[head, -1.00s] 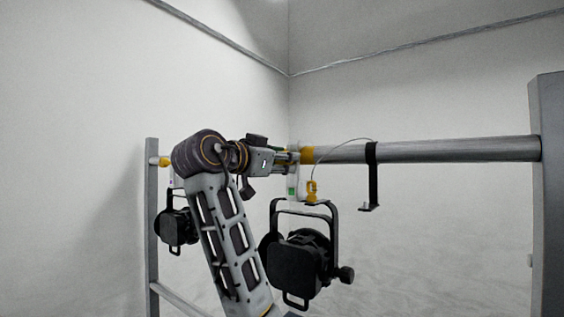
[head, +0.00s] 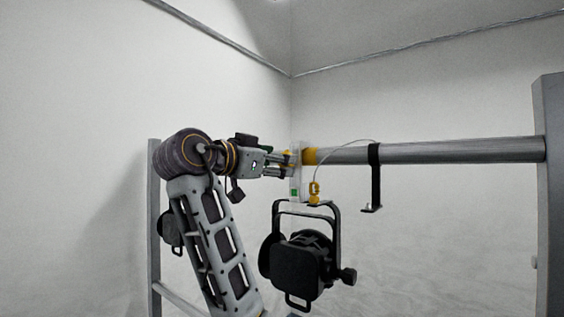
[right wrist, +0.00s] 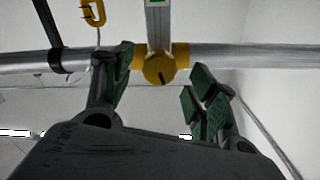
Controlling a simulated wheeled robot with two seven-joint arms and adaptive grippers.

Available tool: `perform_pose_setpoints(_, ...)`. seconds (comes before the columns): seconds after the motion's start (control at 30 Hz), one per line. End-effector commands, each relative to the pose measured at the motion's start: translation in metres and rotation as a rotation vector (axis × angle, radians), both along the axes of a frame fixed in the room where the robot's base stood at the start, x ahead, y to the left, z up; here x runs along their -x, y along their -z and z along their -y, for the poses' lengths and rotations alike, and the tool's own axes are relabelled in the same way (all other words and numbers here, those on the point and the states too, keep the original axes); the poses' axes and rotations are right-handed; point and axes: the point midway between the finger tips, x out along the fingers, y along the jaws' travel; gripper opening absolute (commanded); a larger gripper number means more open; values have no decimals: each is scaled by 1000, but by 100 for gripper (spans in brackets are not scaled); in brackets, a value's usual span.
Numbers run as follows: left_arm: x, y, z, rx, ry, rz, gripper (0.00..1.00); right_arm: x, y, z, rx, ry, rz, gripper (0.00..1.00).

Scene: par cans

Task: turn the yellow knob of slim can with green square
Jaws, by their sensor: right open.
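A black slim can (head: 298,262) hangs from the horizontal bar by a black yoke and a pale clamp. The clamp carries a green square (head: 294,193), which also shows at the top edge of the right wrist view (right wrist: 156,2). The clamp's yellow knob (right wrist: 158,68) has a dark slot-like mark and sits at the bar. My right gripper (head: 284,164) points at the clamp from the left in the head view. In the right wrist view my right gripper (right wrist: 162,78) is open, with its green-padded fingers either side of the knob's line and a gap around it. My left gripper is not in view.
The grey bar (head: 450,150) runs right to a post (head: 553,200). A black strap (head: 374,178) hangs from it. A yellow clip (head: 314,192) on a thin cable is beside the clamp. Another black can (head: 168,228) is partly hidden behind my arm.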

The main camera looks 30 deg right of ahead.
Motion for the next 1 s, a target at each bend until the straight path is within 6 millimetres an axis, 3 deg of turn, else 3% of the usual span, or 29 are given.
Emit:
perform_pose_setpoints(0.5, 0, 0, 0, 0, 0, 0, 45, 25, 0, -68, 0, -2, -1, 58)
perform_pose_setpoints(0.7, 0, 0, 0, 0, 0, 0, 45, 30, 0, -79, 0, -1, -2, 58)
perform_pose_setpoints(1.0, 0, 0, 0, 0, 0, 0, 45, 31, 0, -81, 0, 0, -1, 58)
